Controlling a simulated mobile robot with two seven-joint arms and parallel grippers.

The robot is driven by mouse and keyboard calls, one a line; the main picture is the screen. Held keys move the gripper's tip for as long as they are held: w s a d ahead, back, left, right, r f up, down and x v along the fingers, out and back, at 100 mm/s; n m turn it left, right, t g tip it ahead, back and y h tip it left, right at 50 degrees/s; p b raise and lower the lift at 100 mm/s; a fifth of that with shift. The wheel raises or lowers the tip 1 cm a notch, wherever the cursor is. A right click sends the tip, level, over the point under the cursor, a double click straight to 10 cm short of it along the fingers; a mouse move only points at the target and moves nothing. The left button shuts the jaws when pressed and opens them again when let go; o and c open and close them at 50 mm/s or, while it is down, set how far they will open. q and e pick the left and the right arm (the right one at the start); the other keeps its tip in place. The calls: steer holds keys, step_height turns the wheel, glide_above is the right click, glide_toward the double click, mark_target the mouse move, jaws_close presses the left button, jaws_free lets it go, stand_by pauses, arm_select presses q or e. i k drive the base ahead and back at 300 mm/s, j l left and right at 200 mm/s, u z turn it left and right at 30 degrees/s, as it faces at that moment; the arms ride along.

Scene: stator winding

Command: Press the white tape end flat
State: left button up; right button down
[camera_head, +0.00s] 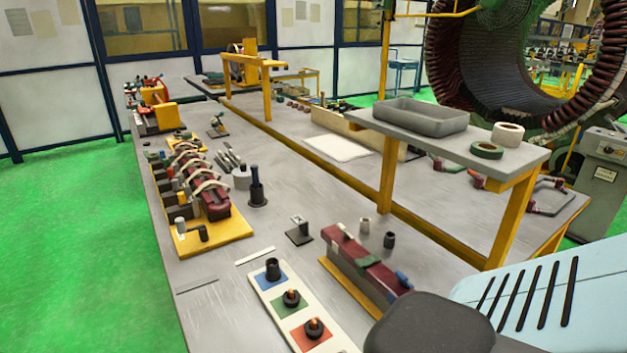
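A dark red bar (352,254) lies in a yellow-edged holder at the front middle of the table. A small white piece (338,229), which may be the white tape end, sits at its far end. A green band (367,261) and a blue piece (404,279) are further along it. I cannot tell whether the white piece lies flat or sticks up. A thin white strip (254,256) lies on the table to the left. A white tape roll (508,132) stands on the raised shelf. Neither of my grippers is in view.
A white board (291,308) with coloured squares and dark knobs lies left of the bar. A yellow-based coil fixture (214,236) stands further left. The raised shelf (462,146) holds a grey tray (420,115) and a green roll (487,151). Bare table shows between the fixtures.

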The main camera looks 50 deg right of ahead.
mark_target(343, 232)
steer(key=z, duration=1.85)
